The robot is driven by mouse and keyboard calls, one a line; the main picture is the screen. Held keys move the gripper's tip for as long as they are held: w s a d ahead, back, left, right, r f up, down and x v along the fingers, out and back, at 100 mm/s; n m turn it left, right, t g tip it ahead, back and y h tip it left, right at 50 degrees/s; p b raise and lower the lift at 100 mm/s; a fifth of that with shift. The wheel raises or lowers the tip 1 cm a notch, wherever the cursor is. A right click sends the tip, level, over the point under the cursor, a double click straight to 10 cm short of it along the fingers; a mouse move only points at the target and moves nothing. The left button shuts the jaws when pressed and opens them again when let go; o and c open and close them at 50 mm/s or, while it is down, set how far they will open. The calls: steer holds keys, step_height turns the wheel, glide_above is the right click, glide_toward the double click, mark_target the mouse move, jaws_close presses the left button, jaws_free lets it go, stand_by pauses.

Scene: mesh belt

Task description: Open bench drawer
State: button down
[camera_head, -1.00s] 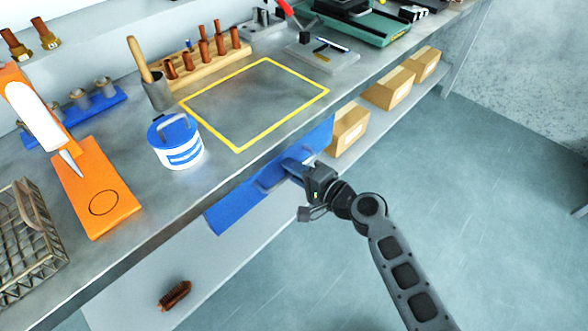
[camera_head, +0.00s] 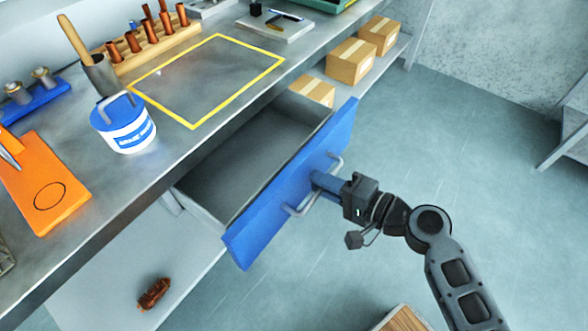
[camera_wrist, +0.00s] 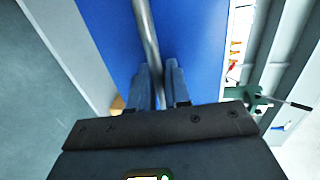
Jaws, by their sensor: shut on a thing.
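The bench drawer (camera_head: 290,190) has a blue front and a grey inside. In the head view it stands well out from under the bench top, and its visible inside looks empty. A metal bar handle (camera_head: 336,163) is on its front. My gripper (camera_head: 318,183) is shut on the handle at its middle, in front of the blue face. In the wrist view the handle (camera_wrist: 145,30) runs between the two fingers of my gripper (camera_wrist: 161,75), with the blue front (camera_wrist: 190,40) behind it.
A blue and white tub (camera_head: 125,128) stands on the bench top beside a yellow outlined area (camera_head: 205,80). Cardboard boxes (camera_head: 351,62) sit on the lower shelf, one close behind the drawer. A brown brush (camera_head: 154,294) lies on the shelf. Floor at the right is open.

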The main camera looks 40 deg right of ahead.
steer(key=f+b+v, duration=0.1)
steer(key=v, duration=0.5)
steer(key=shift+f, duration=0.2)
steer(key=c, duration=1.3)
jaws_free()
steer(key=shift+c, duration=0.2)
steer(key=shift+s, duration=0.1)
steer(key=b+v, duration=0.1)
steer(key=v, duration=0.6)
steer(key=shift+s, duration=0.35)
steer(key=shift+d+r, duration=0.1)
steer(key=shift+d, duration=0.05)
